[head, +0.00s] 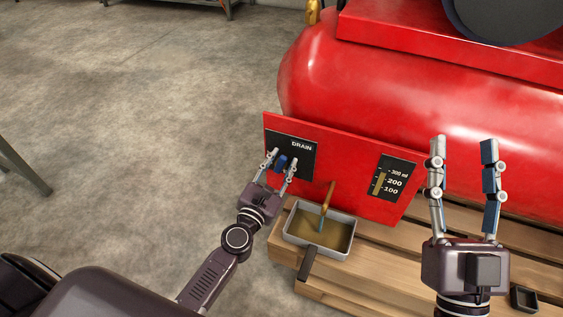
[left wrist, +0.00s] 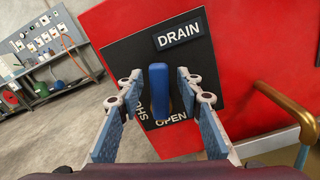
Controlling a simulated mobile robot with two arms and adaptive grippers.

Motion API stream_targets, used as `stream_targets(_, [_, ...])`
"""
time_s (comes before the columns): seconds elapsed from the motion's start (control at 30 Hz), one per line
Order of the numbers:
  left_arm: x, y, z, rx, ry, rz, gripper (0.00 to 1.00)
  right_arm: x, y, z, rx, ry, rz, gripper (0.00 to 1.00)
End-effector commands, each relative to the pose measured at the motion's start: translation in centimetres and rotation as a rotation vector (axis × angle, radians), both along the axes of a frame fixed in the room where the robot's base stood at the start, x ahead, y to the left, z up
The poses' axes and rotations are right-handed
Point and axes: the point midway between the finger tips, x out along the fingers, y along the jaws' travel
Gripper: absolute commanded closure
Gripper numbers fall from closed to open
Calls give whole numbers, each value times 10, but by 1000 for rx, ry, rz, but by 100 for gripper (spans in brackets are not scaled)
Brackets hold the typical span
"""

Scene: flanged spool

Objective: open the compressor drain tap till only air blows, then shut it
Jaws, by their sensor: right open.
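The blue tap handle (head: 281,162) sits on the black DRAIN plate (head: 304,161). In the left wrist view the handle (left wrist: 159,88) stands upright, its lower end at the word OPEN. My left gripper (head: 282,158) has its fingers on either side of the handle, with small gaps showing in the left wrist view (left wrist: 160,82). A brass drain pipe (head: 329,192) lets a grey-blue stream (head: 322,222) down into a metal tray (head: 289,238) holding brown liquid. A gauge (head: 393,182) shows a brown column near 200. My right gripper (head: 463,155) is open and empty.
The red compressor tank (head: 400,90) fills the back right. The tray stands on a wooden pallet (head: 380,268); a small black box (head: 524,298) sits at the right. A workbench (left wrist: 55,75) stands far off.

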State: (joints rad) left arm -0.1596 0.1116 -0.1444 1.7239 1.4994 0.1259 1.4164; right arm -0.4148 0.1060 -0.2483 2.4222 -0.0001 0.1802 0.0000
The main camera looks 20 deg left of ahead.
Motion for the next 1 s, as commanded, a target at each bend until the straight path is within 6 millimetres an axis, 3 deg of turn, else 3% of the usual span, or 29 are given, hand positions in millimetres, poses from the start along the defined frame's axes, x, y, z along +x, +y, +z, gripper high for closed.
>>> stream_targets(0.27, [-8,1,0,3,1,0,67,-1,-1,1,1,-1,-1,55])
stream_targets(0.7, [-92,3,-1,4,3,-2,67,0,0,0,0,1,-1,55])
stream_targets(1.0, [-119,4,0,1,0,0,67,0,0,0,0,2,-1,55])
